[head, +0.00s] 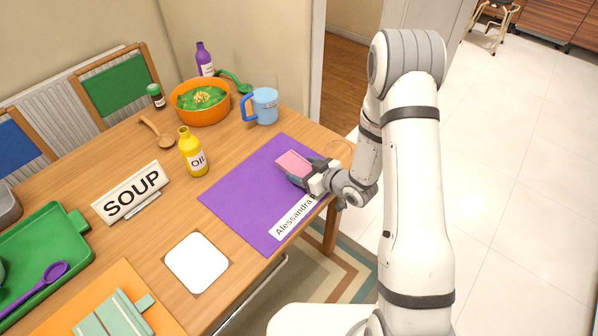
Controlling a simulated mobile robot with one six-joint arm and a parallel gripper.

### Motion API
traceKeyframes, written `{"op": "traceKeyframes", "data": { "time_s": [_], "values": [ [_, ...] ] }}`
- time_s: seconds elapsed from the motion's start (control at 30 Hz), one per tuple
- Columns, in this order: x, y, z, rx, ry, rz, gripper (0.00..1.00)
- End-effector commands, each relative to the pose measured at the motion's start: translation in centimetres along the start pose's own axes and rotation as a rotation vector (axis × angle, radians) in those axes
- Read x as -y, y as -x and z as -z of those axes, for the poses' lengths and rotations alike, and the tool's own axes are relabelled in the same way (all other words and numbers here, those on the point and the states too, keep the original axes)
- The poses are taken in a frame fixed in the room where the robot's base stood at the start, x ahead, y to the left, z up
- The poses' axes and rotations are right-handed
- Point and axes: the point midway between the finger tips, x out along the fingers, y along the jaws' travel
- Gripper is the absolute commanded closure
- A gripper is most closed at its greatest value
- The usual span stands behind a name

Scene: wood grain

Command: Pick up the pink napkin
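A pink napkin (292,162) lies flat on the purple placemat (242,199) near the right side of the wooden table. My gripper (301,173) is low over the placemat, with its fingers at the napkin's near right edge. The fingers partly cover that end of the napkin. I cannot tell whether they touch it or how far apart they are.
A blue mug (264,106), an orange bowl (202,103) and a yellow oil bottle (192,152) stand beyond the placemat. A SOUP sign (131,193) and a white card (197,263) are to the left. The placemat's left half is clear.

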Motion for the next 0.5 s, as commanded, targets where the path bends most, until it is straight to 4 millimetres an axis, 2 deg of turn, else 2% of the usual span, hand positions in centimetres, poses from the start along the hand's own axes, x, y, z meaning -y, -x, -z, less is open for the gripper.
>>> {"op": "traceKeyframes", "data": {
  "time_s": [0.03,0.37,0.5],
  "values": [
    [0.01,0.00,0.01,0.000,0.000,0.000,0.31],
    [0.04,0.00,0.01,0.000,0.000,0.001,0.57],
    [0.04,-0.01,0.01,0.000,0.000,0.001,0.57]
  ]
}}
